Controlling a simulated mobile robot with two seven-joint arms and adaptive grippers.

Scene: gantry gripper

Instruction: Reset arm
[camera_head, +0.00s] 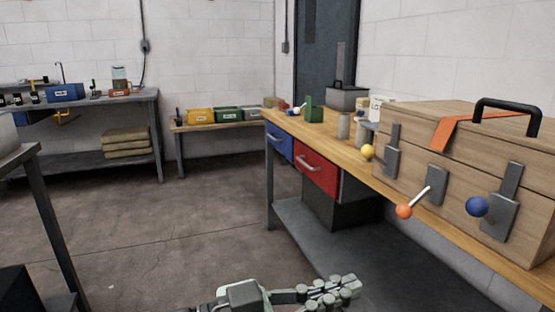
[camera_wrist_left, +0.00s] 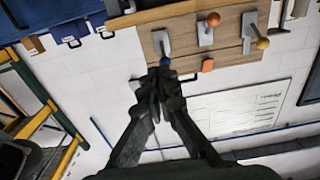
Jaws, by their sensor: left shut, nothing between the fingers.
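My left gripper (camera_head: 345,287) is low in the bottom middle of the head view, over the floor in front of the bench and apart from it. In the left wrist view its dark fingers (camera_wrist_left: 160,78) are together with nothing between them. A wooden box (camera_head: 445,165) stands on the right bench. Its front carries grey plates with a yellow knob (camera_head: 368,152), an orange knob (camera_head: 404,211) on a pale rod, and a blue knob (camera_head: 477,206). In the wrist view the blue knob shows just beyond the fingertips, partly hidden. My right gripper is not in view.
The wooden bench (camera_head: 350,172) has a blue drawer (camera_head: 279,144) and a red drawer (camera_head: 316,172). A low bench with yellow and green bins (camera_head: 228,114) stands at the back. A metal workbench (camera_head: 150,95) stands at the left. The middle floor (camera_head: 190,225) is clear.

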